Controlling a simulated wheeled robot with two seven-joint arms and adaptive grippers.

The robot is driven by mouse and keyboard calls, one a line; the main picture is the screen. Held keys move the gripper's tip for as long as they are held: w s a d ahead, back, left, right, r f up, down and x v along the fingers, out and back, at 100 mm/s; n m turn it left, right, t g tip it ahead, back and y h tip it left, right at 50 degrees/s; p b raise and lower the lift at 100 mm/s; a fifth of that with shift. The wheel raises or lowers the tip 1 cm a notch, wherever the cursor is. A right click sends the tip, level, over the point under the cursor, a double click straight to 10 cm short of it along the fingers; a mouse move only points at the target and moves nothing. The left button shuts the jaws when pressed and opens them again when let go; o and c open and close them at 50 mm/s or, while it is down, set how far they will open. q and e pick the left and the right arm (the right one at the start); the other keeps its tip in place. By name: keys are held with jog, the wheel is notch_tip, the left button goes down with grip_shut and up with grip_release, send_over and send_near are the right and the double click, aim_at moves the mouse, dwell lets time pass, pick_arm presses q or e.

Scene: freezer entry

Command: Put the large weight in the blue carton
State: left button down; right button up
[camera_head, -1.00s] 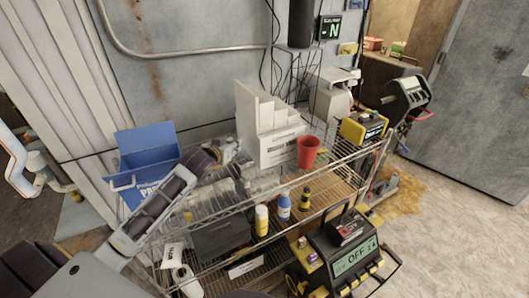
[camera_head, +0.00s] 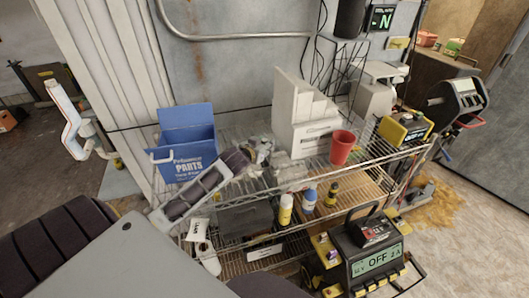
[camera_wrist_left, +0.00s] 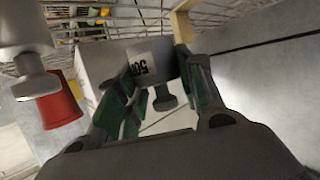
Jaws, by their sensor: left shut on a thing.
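The blue carton (camera_head: 168,170) stands open at the left end of the wire shelf's top, its back flap raised. My left arm reaches in front of it to the right. My left gripper (camera_head: 264,149) is over the middle of the shelf top, right of the carton. In the left wrist view, the gripper (camera_wrist_left: 152,88) is shut on a grey knobbed weight (camera_wrist_left: 143,60) with a label starting "50". A second grey knobbed weight (camera_wrist_left: 28,45) shows at that view's left edge, outside the fingers. Which weight is larger is hard to tell. My right gripper is not in view.
A white stepped carton (camera_head: 300,125) and a red cup (camera_head: 342,148) stand right of the gripper; the cup (camera_wrist_left: 60,105) shows in the wrist view. Bottles (camera_head: 286,209) are on the shelf below. A black-yellow device (camera_head: 372,256) is in front at right.

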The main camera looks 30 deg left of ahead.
pick_arm(q)
jog(key=shift+f, duration=1.8)
jog(key=c, duration=0.9)
grip_release()
jog(key=shift+f, duration=0.15)
jog(key=shift+s, duration=0.15)
jog(key=shift+b+v, duration=0.3)
jog(key=shift+v, duration=5.65)
